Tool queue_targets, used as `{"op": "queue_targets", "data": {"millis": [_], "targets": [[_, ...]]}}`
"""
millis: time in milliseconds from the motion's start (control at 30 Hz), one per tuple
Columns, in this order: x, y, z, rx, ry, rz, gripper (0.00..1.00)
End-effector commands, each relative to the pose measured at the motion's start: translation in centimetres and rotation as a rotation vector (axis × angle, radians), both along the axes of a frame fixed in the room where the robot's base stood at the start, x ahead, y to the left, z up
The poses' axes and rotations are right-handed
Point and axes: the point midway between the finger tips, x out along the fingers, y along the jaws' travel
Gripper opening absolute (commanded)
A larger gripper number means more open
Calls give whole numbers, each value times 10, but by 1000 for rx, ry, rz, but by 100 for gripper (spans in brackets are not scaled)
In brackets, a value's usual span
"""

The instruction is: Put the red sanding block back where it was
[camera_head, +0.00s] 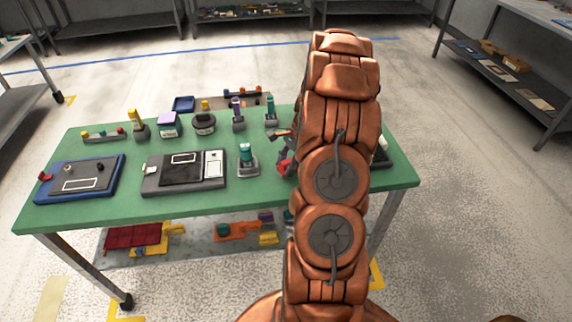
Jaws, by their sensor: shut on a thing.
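A small red block (284,167), likely the sanding block, shows just left of my arm, low over the green table (250,205). My gripper (284,157) is mostly hidden behind my arm. The part that shows is at the red block, and it is shut on it. I cannot tell whether the block touches the table. Which spot the block came from is not marked in this view.
A blue tray (112,181) and a grey tray (213,182) lie at left. A teal-topped holder (247,160) stands close left of my gripper. Several holders line the back. A dark item (381,153) is partly hidden right of my arm. The front table strip is clear.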

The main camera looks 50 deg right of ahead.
Motion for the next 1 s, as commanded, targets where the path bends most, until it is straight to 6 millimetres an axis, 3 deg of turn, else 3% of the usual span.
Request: {"op": "queue_targets", "data": {"millis": [1000], "targets": [[0, 0, -7, 1, 0, 0, 14]]}}
